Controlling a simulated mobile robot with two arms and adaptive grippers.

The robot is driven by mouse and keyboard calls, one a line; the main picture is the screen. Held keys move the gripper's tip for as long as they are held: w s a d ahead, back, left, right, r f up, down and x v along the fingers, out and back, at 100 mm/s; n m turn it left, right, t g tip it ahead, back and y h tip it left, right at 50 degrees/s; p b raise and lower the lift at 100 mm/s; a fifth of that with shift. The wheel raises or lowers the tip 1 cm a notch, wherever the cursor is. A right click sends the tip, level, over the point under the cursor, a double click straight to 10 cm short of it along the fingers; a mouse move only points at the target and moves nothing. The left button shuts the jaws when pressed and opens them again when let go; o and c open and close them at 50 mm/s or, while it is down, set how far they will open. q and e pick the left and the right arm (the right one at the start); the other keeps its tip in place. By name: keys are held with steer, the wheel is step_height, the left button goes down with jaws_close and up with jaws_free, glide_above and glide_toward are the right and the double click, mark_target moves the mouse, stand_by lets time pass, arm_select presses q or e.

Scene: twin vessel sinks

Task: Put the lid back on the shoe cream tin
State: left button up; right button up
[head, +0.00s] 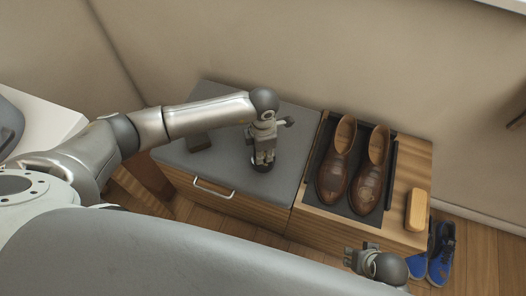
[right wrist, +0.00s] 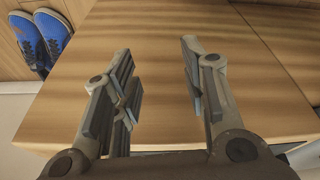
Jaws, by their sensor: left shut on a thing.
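My left gripper (head: 264,158) points down over the grey cushion of the bench and is shut on a dark round thing (head: 261,167), low at the cushion. It looks like the shoe cream tin or its lid. The fingers cover much of it, so I cannot tell whether it is tin, lid or both, or whether it touches the cushion. My right gripper (head: 358,258) is at the front of the wooden bench part, away from the tin. In the right wrist view the right gripper (right wrist: 158,80) is open, with nothing between its fingers.
Brown leather shoes (head: 352,175) stand on a dark mat (head: 313,193) on the wooden top. A yellow-brown block (head: 417,210) lies right of them. A dark block (head: 200,140) lies on the grey cushion (head: 225,165). Blue shoes (head: 441,252) are on the floor at right.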

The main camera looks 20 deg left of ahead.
arm_select(q)
steer(key=shift+f, duration=0.1)
arm_select(e)
steer(key=shift+s+f, duration=0.1)
steer(key=shift+s, duration=0.1)
steer(key=shift+r, duration=0.2)
steer(key=shift+r, duration=0.35)
arm_select(q)
steer(key=shift+f, duration=0.1)
arm_select(e)
steer(key=shift+w+r, duration=0.2)
steer(key=shift+w, duration=0.1)
stand_by(0.4)
arm_select(q)
steer(key=o, duration=0.9)
steer(key=shift+o, duration=0.7)
steer(key=o, duration=0.4)
arm_select(e)
steer(key=shift+s+f, duration=0.15)
steer(key=shift+s, duration=0.1)
